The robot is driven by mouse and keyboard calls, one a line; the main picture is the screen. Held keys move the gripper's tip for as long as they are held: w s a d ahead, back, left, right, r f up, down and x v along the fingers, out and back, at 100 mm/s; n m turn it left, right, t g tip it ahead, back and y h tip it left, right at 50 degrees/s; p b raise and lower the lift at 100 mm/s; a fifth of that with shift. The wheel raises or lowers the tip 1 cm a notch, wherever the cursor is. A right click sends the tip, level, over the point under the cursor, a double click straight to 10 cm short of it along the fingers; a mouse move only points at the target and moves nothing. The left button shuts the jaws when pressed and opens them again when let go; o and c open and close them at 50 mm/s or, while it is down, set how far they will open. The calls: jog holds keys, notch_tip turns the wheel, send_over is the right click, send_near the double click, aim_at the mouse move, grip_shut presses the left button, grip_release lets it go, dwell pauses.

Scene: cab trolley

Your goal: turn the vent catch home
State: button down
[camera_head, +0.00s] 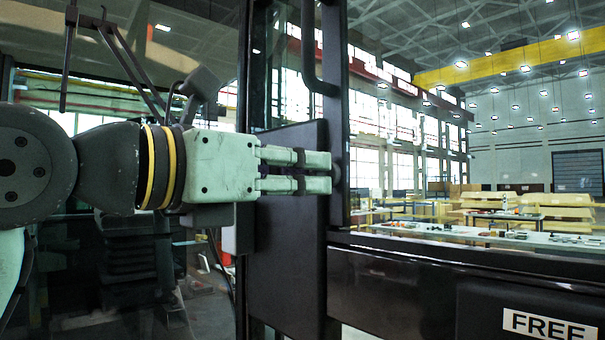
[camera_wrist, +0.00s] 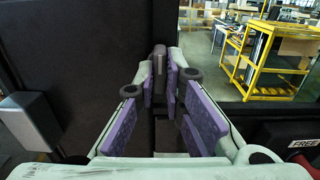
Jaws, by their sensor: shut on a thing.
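My gripper (camera_head: 330,172) reaches in from the left in the head view, its pale green fingers close together at the edge of a dark frame. In the wrist view my gripper (camera_wrist: 160,70) has its purple-padded fingers on either side of the vent catch (camera_wrist: 159,58), a small dark grey upright piece. The fingers are shut on it. In the head view the fingertips hide most of the catch; a dark rounded bit (camera_head: 337,160) shows just past them. How far the catch is turned cannot be told.
A dark panel (camera_head: 287,235) stands behind the fingers, and a black grab handle (camera_head: 309,60) hangs above them. A black door with a FREE label (camera_head: 548,326) is at lower right. In the wrist view a yellow trolley (camera_wrist: 268,75) stands beyond the glass.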

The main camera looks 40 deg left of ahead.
aim_at(306, 83)
jog(key=c, duration=1.7)
grip_release()
notch_tip(306, 83, up, 10)
jog(key=shift+r, duration=0.1)
